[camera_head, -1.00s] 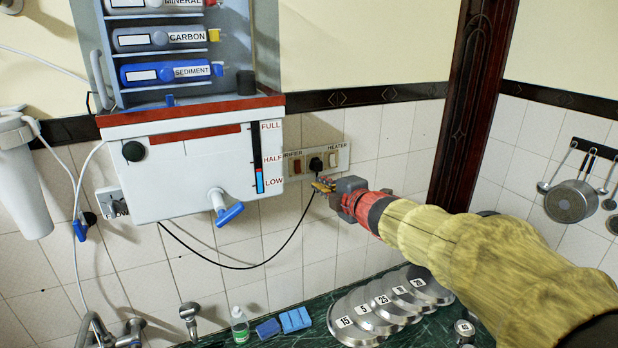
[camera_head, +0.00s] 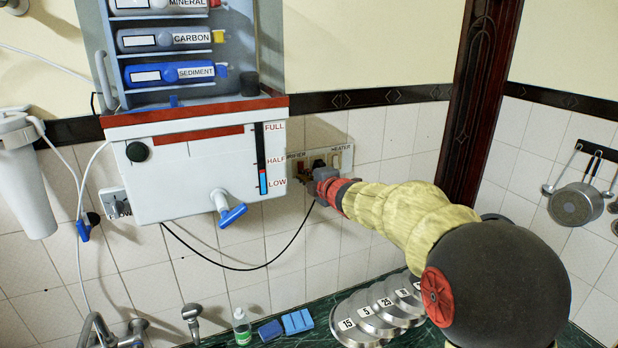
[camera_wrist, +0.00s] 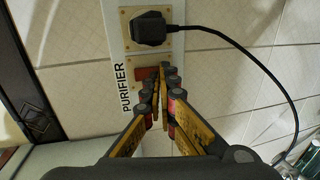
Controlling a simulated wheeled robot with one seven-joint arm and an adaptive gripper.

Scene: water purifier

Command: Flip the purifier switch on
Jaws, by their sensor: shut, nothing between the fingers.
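The purifier switch (camera_wrist: 146,73) is a small reddish-brown rocker on a tan plate, beside the PURIFIER label in the wrist view. My gripper (camera_wrist: 161,76) is shut and empty, with its fingertips over the right part of the switch. I cannot tell whether they touch it, nor which way the rocker is set. In the head view my gripper (camera_head: 306,178) is at the lower left of the wall switch panel (camera_head: 346,158) and hides part of it. The white purifier (camera_head: 190,175) hangs just left of the panel.
A black plug (camera_wrist: 150,28) with a cord (camera_wrist: 235,42) sits beside the switch. The heater switch (camera_head: 334,159) is at the panel's right. The purifier's blue-handled tap (camera_head: 232,215) juts out. Numbered lids (camera_head: 362,318) stand on the green counter below.

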